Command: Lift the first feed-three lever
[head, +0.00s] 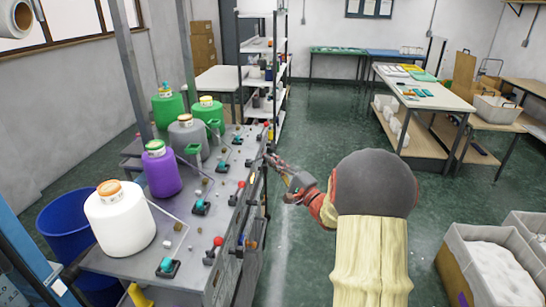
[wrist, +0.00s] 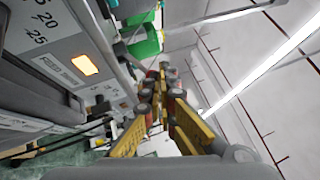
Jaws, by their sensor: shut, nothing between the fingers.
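A long grey machine bench (head: 140,257) runs along the left of the head view. Along its right edge stand several red-knobbed levers, including a near one (head: 217,241), a middle one (head: 241,184) and a farther one (head: 255,152). I cannot tell which is the first feed-three lever. My gripper (head: 270,160) is shut and empty, at the bench's right side near the farther levers; contact cannot be told. In the wrist view my gripper (wrist: 158,85) has its yellow-linked fingers together. A grey panel with numbers and a lit orange window (wrist: 85,65) is left of them.
A work table (head: 425,90) and white-filled bins (head: 490,262) are at the right. The green floor between is clear.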

